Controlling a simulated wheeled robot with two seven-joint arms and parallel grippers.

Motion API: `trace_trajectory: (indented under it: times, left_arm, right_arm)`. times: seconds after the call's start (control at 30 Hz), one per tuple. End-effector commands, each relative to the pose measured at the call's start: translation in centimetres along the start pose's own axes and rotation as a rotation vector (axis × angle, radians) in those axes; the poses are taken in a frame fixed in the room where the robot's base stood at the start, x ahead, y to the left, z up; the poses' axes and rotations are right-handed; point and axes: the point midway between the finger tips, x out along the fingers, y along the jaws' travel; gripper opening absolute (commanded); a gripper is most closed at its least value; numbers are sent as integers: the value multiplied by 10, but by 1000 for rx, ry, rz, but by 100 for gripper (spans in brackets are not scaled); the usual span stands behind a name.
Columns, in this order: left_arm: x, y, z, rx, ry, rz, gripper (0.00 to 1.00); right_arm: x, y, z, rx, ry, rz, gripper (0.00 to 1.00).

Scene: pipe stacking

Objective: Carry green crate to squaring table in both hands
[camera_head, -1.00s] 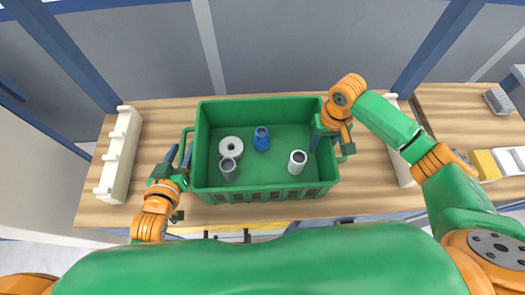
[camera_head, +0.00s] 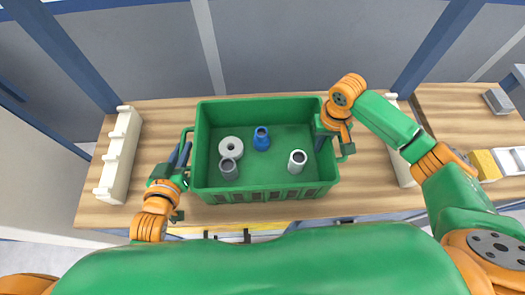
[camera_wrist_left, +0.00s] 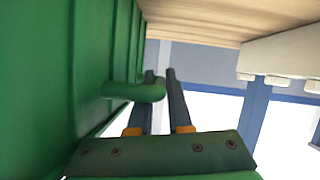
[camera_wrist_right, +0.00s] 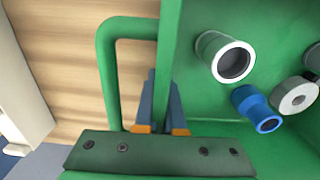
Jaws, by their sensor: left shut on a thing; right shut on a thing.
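The green crate (camera_head: 265,196) sits on a wooden table top (camera_head: 110,212), between my two grippers. Inside it are a white ring (camera_head: 231,146), a blue pipe piece (camera_head: 262,140), a dark grey pipe piece (camera_head: 228,169) and a light grey pipe piece (camera_head: 297,161). My left gripper (camera_head: 180,155) is shut on the crate's left side; the left wrist view shows its fingers at the green handle (camera_wrist_left: 135,91). My right gripper (camera_head: 322,135) is shut on the crate's right side; the right wrist view shows its fingers by the wall, beside the handle (camera_wrist_right: 108,70). Neither view labels the squaring table.
A cream notched rack (camera_head: 121,155) stands left of the crate. Another pale rack (camera_head: 402,170) is at the right, partly behind my right arm. A second wooden top (camera_head: 450,105) beyond it holds a grey block (camera_head: 497,101) and a yellow block (camera_head: 484,165).

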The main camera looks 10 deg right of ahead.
Motion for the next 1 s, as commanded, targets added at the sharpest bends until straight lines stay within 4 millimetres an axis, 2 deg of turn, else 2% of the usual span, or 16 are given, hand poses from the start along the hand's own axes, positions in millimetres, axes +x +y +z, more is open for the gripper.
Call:
trace_trajectory:
  times: [0.8, 1.0]
  left_arm:
    - [0, 0, 0, 1, 0, -1, 0]
    - [-3, 2, -9, 1, 3, 0, 0]
  right_arm:
    - [0, 0, 0, 1, 1, 0, 0]
    - [-10, 0, -1, 1, 2, 0, 0]
